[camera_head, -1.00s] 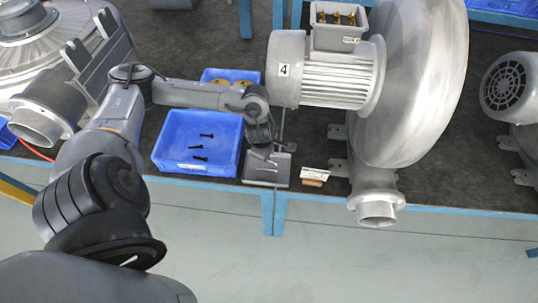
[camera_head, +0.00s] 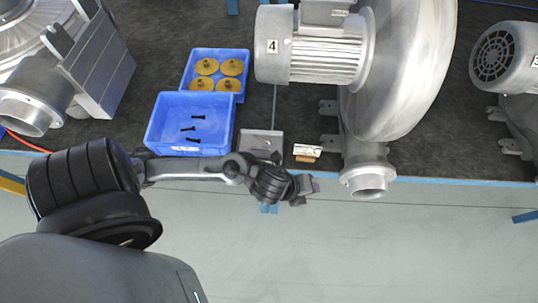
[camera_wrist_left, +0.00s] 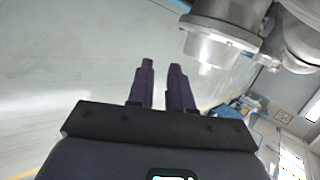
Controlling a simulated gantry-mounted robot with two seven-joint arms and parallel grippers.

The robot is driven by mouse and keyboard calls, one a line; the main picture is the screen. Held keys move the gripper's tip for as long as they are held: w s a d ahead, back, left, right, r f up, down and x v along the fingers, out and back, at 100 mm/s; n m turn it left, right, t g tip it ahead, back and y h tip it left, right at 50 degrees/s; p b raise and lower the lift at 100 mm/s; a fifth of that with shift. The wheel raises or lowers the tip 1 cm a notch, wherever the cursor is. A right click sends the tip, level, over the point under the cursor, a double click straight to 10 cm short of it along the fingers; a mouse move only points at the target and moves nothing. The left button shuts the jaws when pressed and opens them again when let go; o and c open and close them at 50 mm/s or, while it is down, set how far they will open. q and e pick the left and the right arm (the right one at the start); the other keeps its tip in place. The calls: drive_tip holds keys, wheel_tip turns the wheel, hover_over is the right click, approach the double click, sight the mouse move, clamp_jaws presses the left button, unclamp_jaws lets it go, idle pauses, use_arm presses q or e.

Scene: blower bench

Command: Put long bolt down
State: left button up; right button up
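My left gripper (camera_head: 308,188) is in front of the bench edge, over the floor. In the left wrist view its two purple fingers (camera_wrist_left: 162,72) are apart with nothing between them. Dark bolts (camera_head: 196,116) lie in the blue bin (camera_head: 151,130); I cannot tell which is the long bolt. A grey metal plate (camera_head: 262,138) lies right of the bin near the bench edge. Small details on it are too fine to tell whether a bolt lies there. My right gripper is not in view.
A second blue bin (camera_head: 243,62) holds several yellow discs (camera_head: 232,67). The blower (camera_head: 400,70) marked 4 stands to the right, its outlet (camera_head: 368,180) near the gripper. A small white and brown block (camera_head: 306,152) lies by the plate. The floor in front is clear.

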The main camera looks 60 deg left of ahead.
use_arm(q)
drive_tip(key=s+a+f+n+g, duration=0.1)
drive_tip(key=s+n, duration=0.4)
drive_tip(key=n, duration=0.5)
drive_tip(key=s+a+f+n+g+y, duration=0.1)
drive_tip(key=s+a+n+g, duration=0.2)
drive_tip(key=s+n, duration=0.3)
drive_tip(key=n, duration=0.4)
drive_tip(key=shift+n, duration=0.4)
wheel_tip(320, 180, up, 30)
drive_tip(key=p, duration=3)
wheel_tip(320, 180, down, 50)
drive_tip(key=b, duration=4.9)
drive_tip(key=shift+b, duration=0.35)
drive_tip(key=shift+r, duration=0.15)
